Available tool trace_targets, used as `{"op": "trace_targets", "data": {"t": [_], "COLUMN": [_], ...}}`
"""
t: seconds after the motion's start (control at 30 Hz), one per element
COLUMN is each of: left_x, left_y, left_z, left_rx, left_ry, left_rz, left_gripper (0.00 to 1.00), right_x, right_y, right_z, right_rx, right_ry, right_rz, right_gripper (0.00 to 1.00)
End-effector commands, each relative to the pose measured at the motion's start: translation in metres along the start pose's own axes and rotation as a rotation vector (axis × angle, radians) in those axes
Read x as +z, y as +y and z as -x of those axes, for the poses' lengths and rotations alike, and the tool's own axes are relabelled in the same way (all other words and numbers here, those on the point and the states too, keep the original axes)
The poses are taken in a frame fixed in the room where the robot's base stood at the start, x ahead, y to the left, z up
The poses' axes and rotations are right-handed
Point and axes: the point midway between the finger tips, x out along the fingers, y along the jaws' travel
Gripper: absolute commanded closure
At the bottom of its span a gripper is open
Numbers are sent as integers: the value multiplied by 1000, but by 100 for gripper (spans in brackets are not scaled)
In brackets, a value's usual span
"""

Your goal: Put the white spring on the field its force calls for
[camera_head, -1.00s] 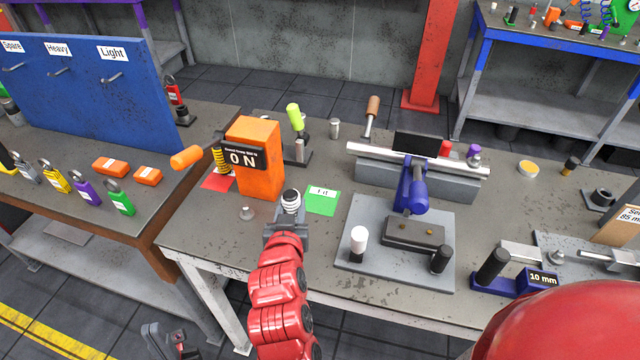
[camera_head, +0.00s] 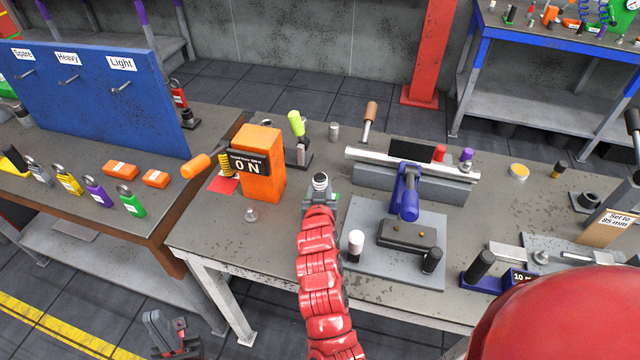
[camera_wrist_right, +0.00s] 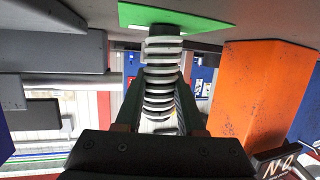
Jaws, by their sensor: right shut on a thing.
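The white spring (camera_head: 320,181) is upright in my right gripper (camera_head: 320,197), which is shut on it. The wrist view shows the white coils (camera_wrist_right: 160,90) between the two fingers (camera_wrist_right: 160,112). The green field (camera_wrist_right: 205,18) lies at the spring's lower end; I cannot tell whether they touch. In the head view the green field (camera_head: 336,197) is mostly hidden behind my gripper. A red field (camera_head: 222,184) lies left of the orange force tester (camera_head: 262,165), whose display (camera_head: 247,165) reads 0 N. My left gripper (camera_head: 168,328) is low at the left, open and empty.
A yellow spring (camera_head: 224,163) stands by the tester's lever. A small metal knob (camera_head: 251,215) lies on the table in front. The left bench holds several coloured tags.

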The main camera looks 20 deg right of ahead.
Motion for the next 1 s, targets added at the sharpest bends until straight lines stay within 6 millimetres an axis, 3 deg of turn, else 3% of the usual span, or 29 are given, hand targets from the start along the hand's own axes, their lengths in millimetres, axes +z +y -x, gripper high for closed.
{"op": "trace_targets", "data": {"t": [0.37,0.4,0.57,1.0], "left_x": [1,1,1,0], "left_y": [0,0,0,0], "left_z": [7,6,5,3], "left_rx": [0,0,0,0], "left_ry": [0,0,0,0], "left_rz": [0,0,0,0], "left_gripper": [100,100,100,100], "right_x": [5,4,4,1], "right_y": [0,0,0,-2], "right_z": [-2,-1,-1,6], "right_rx": [0,0,0,-2], "right_ry": [2,2,1,2], "right_rz": [0,0,0,0], "right_gripper": [100,58,32,32]}}
